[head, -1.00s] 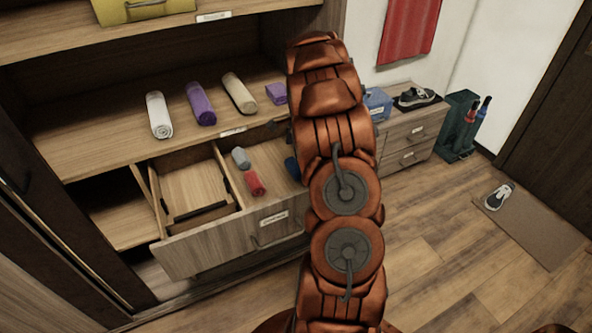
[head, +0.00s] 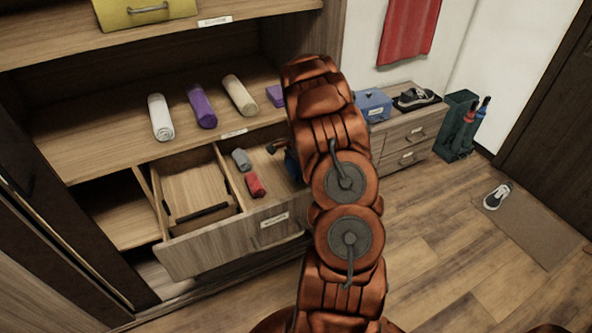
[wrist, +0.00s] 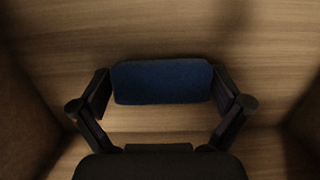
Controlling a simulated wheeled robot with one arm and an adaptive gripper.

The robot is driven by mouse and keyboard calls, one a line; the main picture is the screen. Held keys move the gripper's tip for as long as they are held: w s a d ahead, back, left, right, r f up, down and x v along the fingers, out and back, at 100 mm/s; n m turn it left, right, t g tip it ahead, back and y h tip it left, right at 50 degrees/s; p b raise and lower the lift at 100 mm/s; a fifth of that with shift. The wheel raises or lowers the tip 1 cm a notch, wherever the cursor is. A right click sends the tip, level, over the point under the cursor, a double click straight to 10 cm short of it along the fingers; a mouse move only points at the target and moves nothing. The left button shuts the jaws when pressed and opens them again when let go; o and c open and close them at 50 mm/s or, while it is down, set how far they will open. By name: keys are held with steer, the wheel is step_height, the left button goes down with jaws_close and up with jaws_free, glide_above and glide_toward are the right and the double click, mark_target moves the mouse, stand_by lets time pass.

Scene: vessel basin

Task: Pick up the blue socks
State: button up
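The blue socks (wrist: 162,82), a rolled dark blue bundle, lie on the wooden drawer floor in the wrist view. My gripper (wrist: 161,92) is spread wide, with one finger near each end of the bundle. Whether the fingers touch it, I cannot tell. In the head view a bit of the blue socks (head: 291,167) shows inside the open drawer (head: 236,245), mostly hidden by my arm. The gripper there is largely hidden too.
Grey socks (head: 241,159) and red socks (head: 255,186) lie in the same drawer compartment, left of my arm. The drawer walls stand close on both sides in the wrist view. A shelf (head: 100,135) with rolled towels is above.

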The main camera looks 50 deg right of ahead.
steer(key=c, duration=0.7)
steer(key=shift+r, duration=0.15)
